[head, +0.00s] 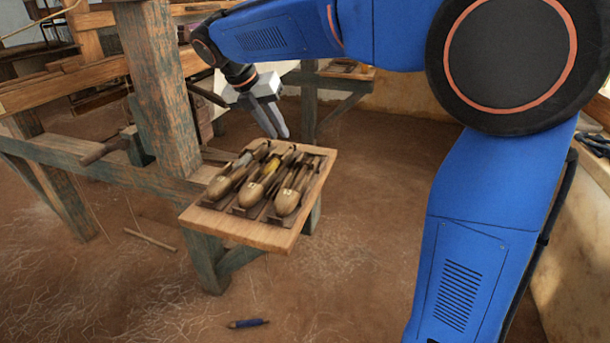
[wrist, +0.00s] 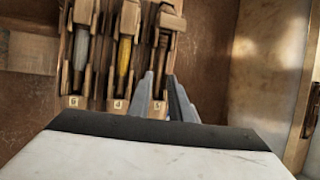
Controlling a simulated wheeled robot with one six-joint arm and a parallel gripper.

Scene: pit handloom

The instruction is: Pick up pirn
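A small blue rod with dark ends (head: 248,323), which could be a wound pirn, lies on the floor at the bottom of the head view. Three wooden shuttles lie side by side in the wooden tray (head: 255,233). They hold a grey pirn (wrist: 81,48), a yellow pirn (wrist: 124,56) and a dark brown pirn (wrist: 161,52); the yellow one also shows in the head view (head: 271,168). My gripper (head: 281,137) is above the tray's far side, pointing down. Its fingers (wrist: 167,88) are apart with nothing seen between them.
The loom's worn wooden post (head: 160,90) and beams stand left of the tray. A thin stick (head: 150,240) lies on the earth floor. A pale wall (head: 420,95) runs behind at the right. The floor in front of the tray is mostly clear.

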